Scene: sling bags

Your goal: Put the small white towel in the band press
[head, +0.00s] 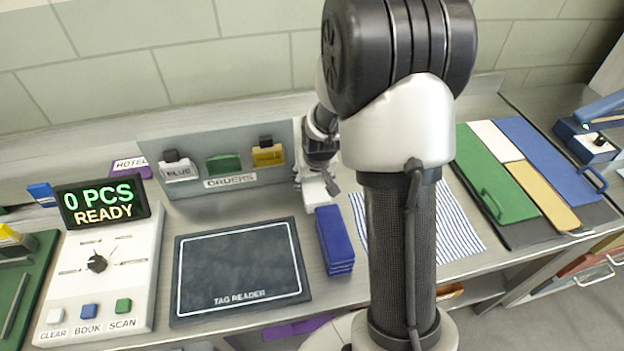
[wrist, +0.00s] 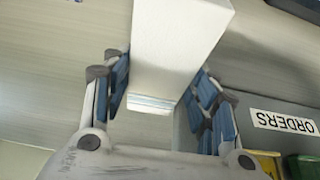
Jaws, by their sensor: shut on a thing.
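My gripper (head: 317,178) is over the bench behind the dark blue folded stack, partly hidden by my arm. In the wrist view its blue-padded fingers (wrist: 162,88) are on both sides of the small white towel (wrist: 178,45), a long white folded block, and are shut on it. In the head view a bit of the white towel (head: 314,193) shows below the gripper. A device with a blue lever arm (head: 590,138) stands at the far right; it may be the band press, but no label is visible.
The dark blue folded stack (head: 335,240) stands beside the tag reader (head: 240,268). The orders rack (head: 225,160) is behind. Right of my arm lie a striped cloth (head: 455,225) and green, white, yellow and blue panels (head: 498,175). The display (head: 102,204) reads 0 PCS READY.

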